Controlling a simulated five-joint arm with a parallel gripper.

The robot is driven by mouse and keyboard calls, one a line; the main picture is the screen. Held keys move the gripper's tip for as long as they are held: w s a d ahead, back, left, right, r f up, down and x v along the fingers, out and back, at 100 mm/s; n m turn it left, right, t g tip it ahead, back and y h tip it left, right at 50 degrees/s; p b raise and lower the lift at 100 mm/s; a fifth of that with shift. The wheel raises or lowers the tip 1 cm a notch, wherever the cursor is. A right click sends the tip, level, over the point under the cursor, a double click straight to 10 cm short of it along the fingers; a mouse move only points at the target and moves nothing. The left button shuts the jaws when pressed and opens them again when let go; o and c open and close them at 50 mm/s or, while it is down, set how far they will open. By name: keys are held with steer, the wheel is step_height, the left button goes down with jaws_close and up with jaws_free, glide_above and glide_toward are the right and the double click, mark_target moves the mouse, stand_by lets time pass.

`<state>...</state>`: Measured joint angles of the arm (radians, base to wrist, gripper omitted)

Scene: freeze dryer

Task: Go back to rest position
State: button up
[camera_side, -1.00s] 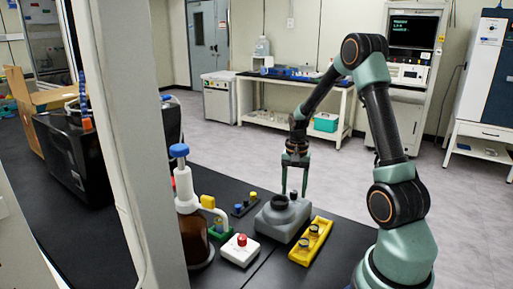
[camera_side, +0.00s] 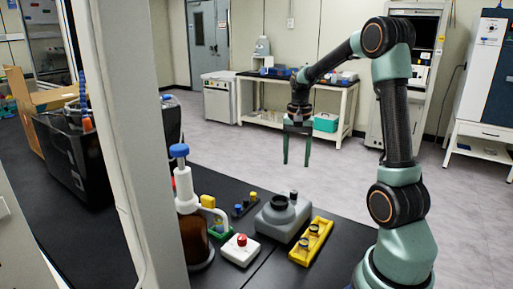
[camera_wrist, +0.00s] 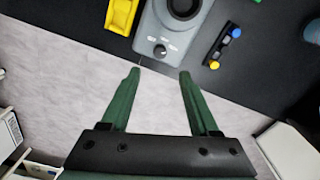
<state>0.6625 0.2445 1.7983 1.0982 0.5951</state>
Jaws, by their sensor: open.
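My gripper (camera_side: 296,164) is open and empty, its two green fingers pointing down. In the side view it hangs in the air above and behind the grey device (camera_side: 282,217), clear of the bench. In the wrist view the gripper (camera_wrist: 159,72) shows its fingers spread apart with only floor and the bench edge between them. The grey device (camera_wrist: 158,28) with its round dark opening and knob lies past the fingertips there. Nothing is held or touched.
On the black bench (camera_side: 338,262) stand a yellow rack (camera_side: 311,242), a white box with a red button (camera_side: 240,249), a small dark rack with coloured caps (camera_side: 245,206) and a brown bottle (camera_side: 196,240). A pale post (camera_side: 120,130) rises at left. Open floor lies behind the bench.

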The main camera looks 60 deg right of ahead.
steer(key=shift+r, duration=0.7)
